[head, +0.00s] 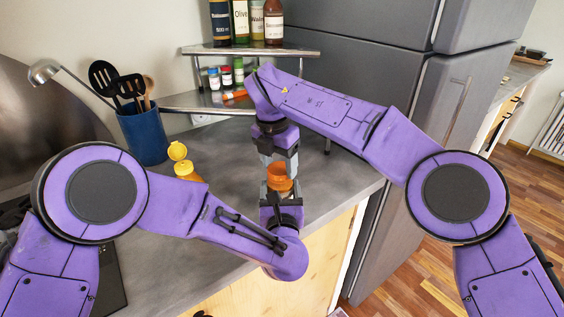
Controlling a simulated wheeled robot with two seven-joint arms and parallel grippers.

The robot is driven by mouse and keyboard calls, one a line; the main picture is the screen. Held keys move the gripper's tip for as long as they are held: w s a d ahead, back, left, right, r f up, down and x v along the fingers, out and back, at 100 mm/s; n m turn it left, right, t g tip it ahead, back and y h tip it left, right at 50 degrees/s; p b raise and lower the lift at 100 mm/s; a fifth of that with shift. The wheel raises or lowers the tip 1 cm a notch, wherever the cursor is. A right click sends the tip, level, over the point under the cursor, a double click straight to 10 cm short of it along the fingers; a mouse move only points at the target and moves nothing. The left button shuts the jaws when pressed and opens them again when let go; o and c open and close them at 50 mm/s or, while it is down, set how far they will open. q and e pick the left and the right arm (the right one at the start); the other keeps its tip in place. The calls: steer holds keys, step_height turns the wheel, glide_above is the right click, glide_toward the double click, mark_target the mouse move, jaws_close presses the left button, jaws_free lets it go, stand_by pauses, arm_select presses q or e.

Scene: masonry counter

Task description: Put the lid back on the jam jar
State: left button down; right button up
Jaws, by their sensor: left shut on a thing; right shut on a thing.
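The orange jam jar (280,182) is above the grey counter near its front edge, in the middle of the head view. My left gripper (279,190) comes from below and in front and is shut on the jar, covering its lower part. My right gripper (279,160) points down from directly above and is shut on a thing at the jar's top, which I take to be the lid. The lid is too small and too covered by the fingers to make out. I cannot tell whether it touches the jar's rim.
A metal shelf (190,103) with bottles and spice jars stands at the back. A grey fridge (360,60) is at the right.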

steer(key=m, duration=0.5)
steer(key=shift+a+f+g+h, duration=0.1)
steer(key=shift+a+g+h, duration=0.1)
steer(key=shift+g+h, duration=0.1)
steer(key=shift+w+m, duration=0.15)
steer(key=shift+m, duration=1.05)
steer(key=shift+m+g, duration=0.3)
steer(key=shift+m, duration=0.9)
arm_select(q)
steer(key=shift+d, duration=0.1)
